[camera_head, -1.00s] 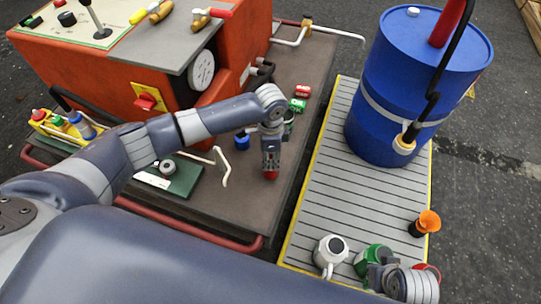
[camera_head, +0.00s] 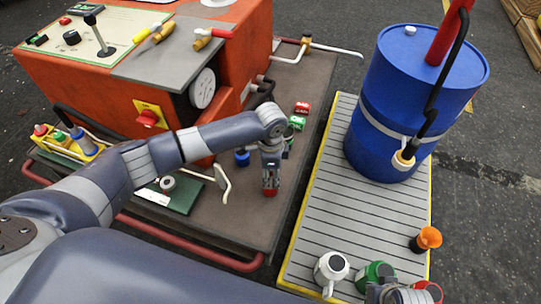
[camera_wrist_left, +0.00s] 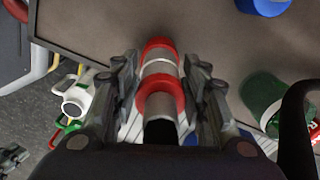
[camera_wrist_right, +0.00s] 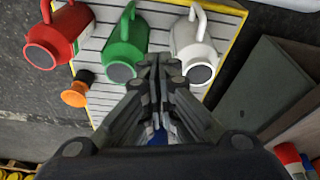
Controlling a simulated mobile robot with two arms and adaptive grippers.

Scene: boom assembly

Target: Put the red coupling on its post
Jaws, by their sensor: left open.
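The red coupling (camera_wrist_left: 160,95), two red rings with silver metal between and a dark end, stands between the fingers of my left gripper (camera_wrist_left: 165,85) in the left wrist view. The fingers are open, one on each side, with gaps to the rings. In the head view my left gripper (camera_head: 270,188) points down at the bench top and a bit of red shows at its tips. Whether the coupling sits on a post cannot be told; its far end is hidden. My right gripper (camera_wrist_right: 158,65) has its fingers together and empty, above the slatted platform.
A green coupling (camera_wrist_left: 262,100) and a blue one (camera_head: 242,157) stand close to the left gripper. The slatted platform (camera_head: 345,190) holds a blue drum (camera_head: 405,110) and white (camera_head: 331,270), green and red jugs.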

